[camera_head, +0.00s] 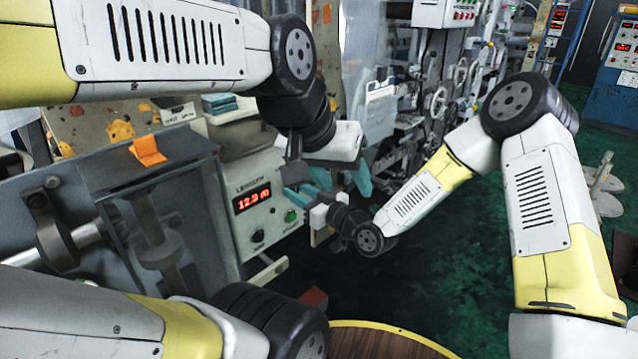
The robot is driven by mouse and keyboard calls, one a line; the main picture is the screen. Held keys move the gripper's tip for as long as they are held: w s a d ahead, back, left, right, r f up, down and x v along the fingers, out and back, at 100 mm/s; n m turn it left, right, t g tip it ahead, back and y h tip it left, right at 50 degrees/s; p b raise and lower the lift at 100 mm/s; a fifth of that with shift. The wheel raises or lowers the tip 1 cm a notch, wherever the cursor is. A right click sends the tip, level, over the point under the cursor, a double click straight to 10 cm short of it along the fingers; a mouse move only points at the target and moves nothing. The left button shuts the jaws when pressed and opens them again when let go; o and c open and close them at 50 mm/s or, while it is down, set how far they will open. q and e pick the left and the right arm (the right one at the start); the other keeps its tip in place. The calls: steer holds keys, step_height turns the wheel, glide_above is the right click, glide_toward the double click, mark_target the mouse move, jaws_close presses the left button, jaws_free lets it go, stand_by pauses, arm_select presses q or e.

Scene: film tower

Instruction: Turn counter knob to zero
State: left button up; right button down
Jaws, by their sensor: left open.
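The counter is a pale panel box (271,172) at left of centre with a red lit display (252,199) reading about 12.3. A black knob (258,236) sits below the display, and a green button (290,216) is to its right. My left gripper (342,180) has teal fingers spread apart and empty, pointing down, to the right of the panel. My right gripper (296,187) reaches in from the right with its teal fingers close to the panel's right side, above the green button. The fingers partly overlap other parts, so their gap is unclear. Neither gripper appears to touch the knob.
A grey metal machine frame with a shaft (85,238) stands at the left, with an orange piece (147,150) on top. Machinery with handwheels (438,102) stands behind. The dark green floor (455,260) is open at centre right. A round wooden top (375,342) is at the bottom.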

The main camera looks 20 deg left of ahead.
steer(key=m, duration=0.4)
steer(key=shift+w+d+m, duration=0.1)
steer(key=shift+w+m, duration=0.05)
steer(key=shift+m, duration=0.25)
steer(key=m, duration=0.4)
steer(key=shift+f+m, duration=0.1)
steer(key=shift+m, duration=0.2)
steer(key=m, duration=0.4)
steer(key=shift+f+m, duration=0.1)
steer(key=shift+m, duration=2.1)
steer(key=c, duration=1.1)
jaws_free()
